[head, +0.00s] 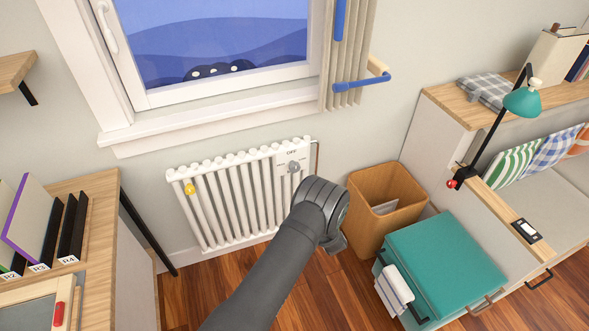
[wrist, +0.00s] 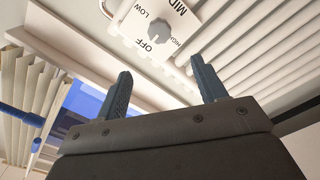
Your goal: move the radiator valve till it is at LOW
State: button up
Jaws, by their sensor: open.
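The radiator valve is a grey round knob (wrist: 159,31) on a white plate marked OFF, LOW, MID and HIGH. In the head view the same knob (head: 293,166) sits at the upper right end of the white radiator (head: 232,195), with OFF readable above it. I cannot tell for sure which mark its pointer faces. My gripper (wrist: 160,76) is open and empty, its two dark fingers apart. The knob shows beyond the gap between the fingertips, not touched. In the head view my wrist is just right of and below the valve and hides the fingers.
A brown waste bin (head: 366,199) stands close to the right of my wrist, with a teal-topped cabinet (head: 445,258) beyond. The window sill (head: 215,120) runs above. A desk with binders is at left.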

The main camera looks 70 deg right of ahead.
aim_at(295, 170)
jog(key=x, duration=1.5)
jog(key=shift+w+d, duration=0.15)
jog(key=shift+w, duration=0.1)
jog(key=c, duration=1)
